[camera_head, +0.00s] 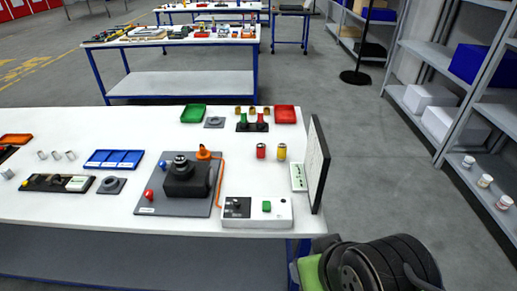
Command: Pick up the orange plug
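The orange plug (204,153) is at the back right of a dark grey base plate (160,208) on the near white table. It stands beside a black block with a round black knob (182,170). An orange cable (221,178) runs from it along the plate's right side towards a white control box (257,213). A black and green part of my arm shows at the bottom right, off the table's right end. My gripper's fingers do not show.
A red knob (148,194) and a blue knob (162,165) sit on the plate. A thin upright panel (318,165) stands at the table's right end. Red and yellow cylinders, small trays and a blue tray (114,159) share the table. Shelves (430,50) stand at right.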

